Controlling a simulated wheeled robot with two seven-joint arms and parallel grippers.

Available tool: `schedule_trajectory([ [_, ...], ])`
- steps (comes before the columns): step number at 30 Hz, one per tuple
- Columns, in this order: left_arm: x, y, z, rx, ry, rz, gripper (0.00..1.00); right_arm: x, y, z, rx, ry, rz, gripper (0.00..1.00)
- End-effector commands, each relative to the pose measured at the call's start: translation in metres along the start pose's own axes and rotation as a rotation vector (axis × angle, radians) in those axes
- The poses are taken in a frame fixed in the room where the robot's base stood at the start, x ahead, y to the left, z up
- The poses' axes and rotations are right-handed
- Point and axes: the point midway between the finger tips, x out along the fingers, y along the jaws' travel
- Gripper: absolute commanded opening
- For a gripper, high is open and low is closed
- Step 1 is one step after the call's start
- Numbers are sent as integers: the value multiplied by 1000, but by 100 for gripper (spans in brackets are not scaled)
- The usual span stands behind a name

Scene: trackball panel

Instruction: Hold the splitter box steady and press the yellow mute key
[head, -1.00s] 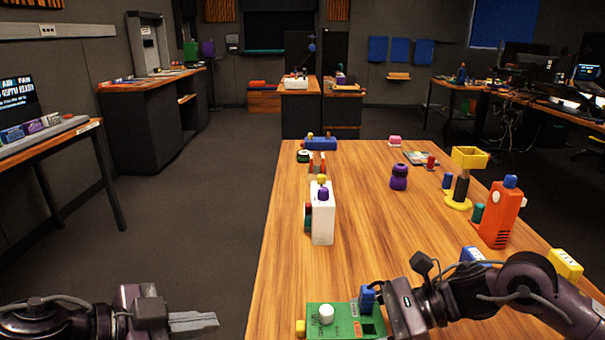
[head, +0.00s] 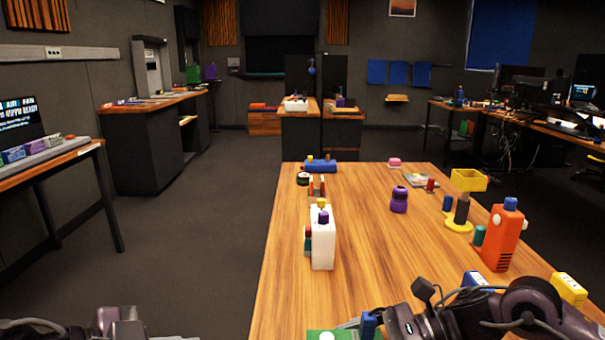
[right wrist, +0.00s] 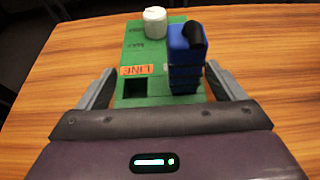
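The green splitter box (right wrist: 140,60) lies on the table. In the right wrist view it shows a white knob (right wrist: 155,22), a tall blue block (right wrist: 186,60) with a black top, an orange label and a dark square recess. In the head view only its far edge (head: 314,335) shows at the bottom. The yellow mute key is out of view. My right gripper (right wrist: 160,75) is open, one finger on each side of the box. A narrow gap seems to show at the left finger; contact on the right is unclear. My left gripper (head: 170,337) is mostly cut off at the bottom left.
A white box (head: 323,247) stands at mid-table. A purple bottle (head: 399,200), a yellow tray (head: 468,181), an orange device (head: 502,240) and a yellow block (head: 569,288) stand to the right.

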Motion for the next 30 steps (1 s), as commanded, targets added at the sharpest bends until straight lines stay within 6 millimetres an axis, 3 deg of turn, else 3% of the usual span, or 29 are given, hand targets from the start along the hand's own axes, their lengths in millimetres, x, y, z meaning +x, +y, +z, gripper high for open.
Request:
schedule_trajectory([
  [8,0,0,0,0,0,0,0,-6,-1,0,0,2,-2,89],
  [21,0,0,0,0,0,0,0,-91,-1,-1,1,3,-4,89],
  [30,0,0,0,0,0,0,0,-119,0,0,0,0,0,89],
])
